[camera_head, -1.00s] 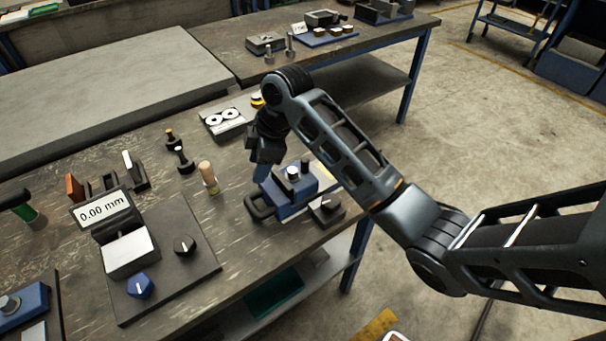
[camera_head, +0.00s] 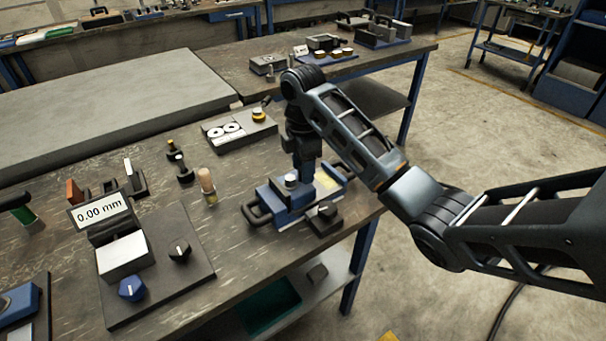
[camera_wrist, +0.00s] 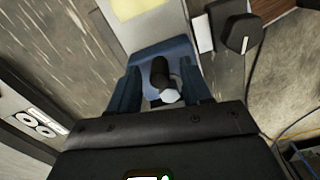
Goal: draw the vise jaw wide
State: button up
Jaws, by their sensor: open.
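The blue vise (camera_head: 285,207) sits near the bench's front right edge, with a black loop handle (camera_head: 256,215) at its left end. A pale round-topped post (camera_head: 291,181) stands on it. My gripper (camera_head: 304,172) points down over the vise, just behind and right of that post. In the wrist view my gripper (camera_wrist: 162,92) is open, its two blue fingers on either side of a dark post (camera_wrist: 159,72) with a silver-white part. The vise's blue body (camera_wrist: 150,52) shows behind it. I cannot tell whether the fingers touch the post. My gripper hides part of the vise.
A black knob box (camera_head: 325,217) stands right beside the vise. A wooden-handled tool (camera_head: 208,185) stands to its left. A gauge with a "0.00 mm" display (camera_head: 101,211) is further left.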

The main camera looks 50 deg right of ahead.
jog(key=shift+f, duration=0.55)
grip_shut()
dwell(0.4)
